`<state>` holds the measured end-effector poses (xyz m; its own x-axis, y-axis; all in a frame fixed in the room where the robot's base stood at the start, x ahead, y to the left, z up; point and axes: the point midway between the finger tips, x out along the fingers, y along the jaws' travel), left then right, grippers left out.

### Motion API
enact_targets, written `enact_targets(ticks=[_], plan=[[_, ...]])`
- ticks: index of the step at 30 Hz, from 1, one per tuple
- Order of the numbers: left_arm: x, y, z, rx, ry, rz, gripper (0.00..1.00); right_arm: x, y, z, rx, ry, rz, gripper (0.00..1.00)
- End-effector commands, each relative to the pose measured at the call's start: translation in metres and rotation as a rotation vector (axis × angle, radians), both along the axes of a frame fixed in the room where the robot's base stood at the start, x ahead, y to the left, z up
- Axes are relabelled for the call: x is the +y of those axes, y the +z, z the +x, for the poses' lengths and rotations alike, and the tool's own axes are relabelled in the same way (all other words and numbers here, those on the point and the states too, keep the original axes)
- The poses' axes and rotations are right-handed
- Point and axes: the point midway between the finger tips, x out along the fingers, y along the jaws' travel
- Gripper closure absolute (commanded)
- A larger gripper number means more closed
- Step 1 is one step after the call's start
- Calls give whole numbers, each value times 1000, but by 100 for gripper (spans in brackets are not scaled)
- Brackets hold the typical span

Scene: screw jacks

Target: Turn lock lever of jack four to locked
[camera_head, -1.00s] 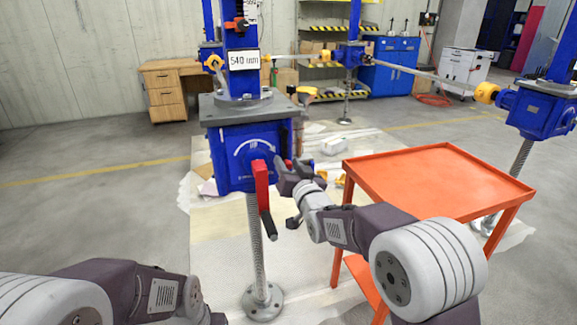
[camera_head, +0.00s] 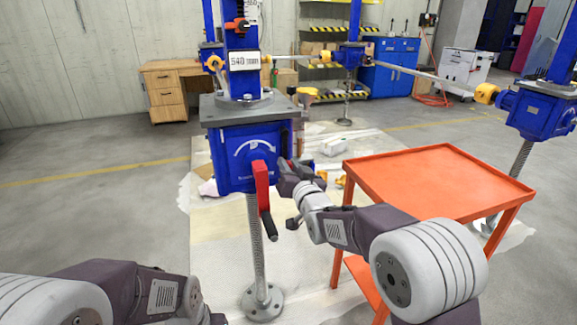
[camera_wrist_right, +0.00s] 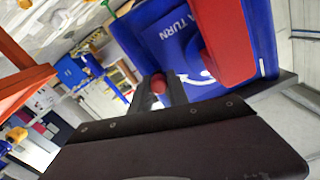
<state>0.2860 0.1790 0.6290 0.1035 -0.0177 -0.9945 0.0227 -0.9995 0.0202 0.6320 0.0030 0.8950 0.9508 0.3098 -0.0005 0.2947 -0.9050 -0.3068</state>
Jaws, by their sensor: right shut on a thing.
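The nearest blue screw jack (camera_head: 235,175) stands on a threaded spindle in the middle of the head view. A red arm with a black grip (camera_head: 262,190) hangs down its front face. My right gripper (camera_head: 283,170) is at the right side of the jack's housing. In the right wrist view its two fingers (camera_wrist_right: 158,88) are shut on a small red rounded knob (camera_wrist_right: 158,82) beside the blue housing (camera_wrist_right: 165,40), which bears the word TURN. The rest of the lever behind the knob is hidden. No number identifies this jack as four. My left gripper is out of view.
An orange table (camera_head: 440,180) stands to the right, under my right arm. Another blue jack (camera_head: 535,112) is at the far right, and shafts link the jacks. A wooden desk (camera_head: 170,88) and blue cabinet (camera_head: 390,65) stand at the back. The floor at left is clear.

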Motion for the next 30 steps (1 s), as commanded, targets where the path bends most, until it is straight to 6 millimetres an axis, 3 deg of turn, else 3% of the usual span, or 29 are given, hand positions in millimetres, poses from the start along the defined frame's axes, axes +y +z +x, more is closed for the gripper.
enact_targets(ticks=[30], plan=[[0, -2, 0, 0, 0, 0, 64, -8, 0, 2, -19, -5, -56, 100]])
